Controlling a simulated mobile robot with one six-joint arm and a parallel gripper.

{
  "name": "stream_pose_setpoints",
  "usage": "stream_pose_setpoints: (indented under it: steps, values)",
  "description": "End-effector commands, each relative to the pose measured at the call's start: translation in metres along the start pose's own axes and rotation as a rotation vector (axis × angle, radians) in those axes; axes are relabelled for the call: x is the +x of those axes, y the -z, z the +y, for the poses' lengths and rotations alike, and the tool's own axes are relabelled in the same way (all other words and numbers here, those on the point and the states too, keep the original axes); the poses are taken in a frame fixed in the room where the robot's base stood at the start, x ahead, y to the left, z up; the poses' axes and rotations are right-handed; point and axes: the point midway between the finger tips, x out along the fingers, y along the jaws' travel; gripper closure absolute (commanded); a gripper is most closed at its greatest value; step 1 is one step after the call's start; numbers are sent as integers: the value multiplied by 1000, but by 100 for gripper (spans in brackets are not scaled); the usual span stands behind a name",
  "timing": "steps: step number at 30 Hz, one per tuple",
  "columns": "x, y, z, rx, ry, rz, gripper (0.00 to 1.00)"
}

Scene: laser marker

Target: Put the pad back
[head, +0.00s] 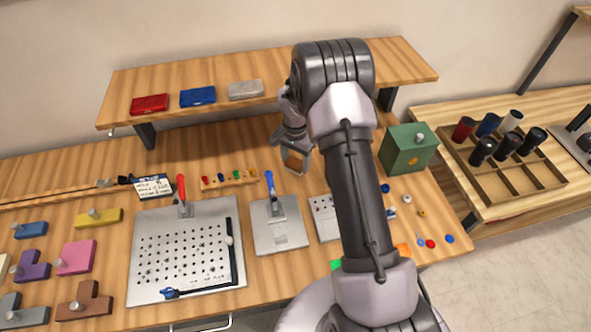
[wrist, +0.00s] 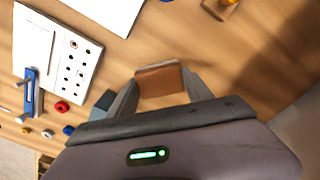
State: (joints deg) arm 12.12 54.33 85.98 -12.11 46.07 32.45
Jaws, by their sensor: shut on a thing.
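A small brown-orange pad (head: 294,160) is held between the fingers of my gripper (head: 293,152). In the wrist view the pad (wrist: 160,80) sits between the two finger ends of my gripper (wrist: 160,88), which are shut on it. The gripper is above the back part of the workbench, left of the green box. It appears raised off the wood, but the exact height is hard to tell. My arm hides part of the bench in the head view.
The green box (head: 408,149) stands right of my arm. A clamp plate with a blue handle (head: 280,236) and a perforated plate (head: 185,262) lie in front. The raised shelf (head: 130,92) carries red, blue and grey cases. Small coloured parts lie at the bench's right.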

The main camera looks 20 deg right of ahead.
Motion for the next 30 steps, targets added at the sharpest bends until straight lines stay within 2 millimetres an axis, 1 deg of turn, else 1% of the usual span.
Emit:
stream_pose_setpoints:
  steps: [3, 6, 12, 16, 17, 19, 20, 28, 30]
  values:
    - [23, -1, 0, 0, -2, -2, 100]
    - [39, 0, 0, -1, -1, 0, 100]
    - [38, 0, 0, -1, 0, 1, 100]
    - [43, 0, 0, -1, 0, 0, 100]
    - [42, 0, 0, -1, 0, 0, 38]
    - [41, 0, 0, -1, 0, 0, 24]
    - [41, 0, 0, -1, 0, 0, 20]
    - [41, 0, 0, 0, 0, 0, 20]
    - [35, 0, 0, 0, 0, 0, 20]
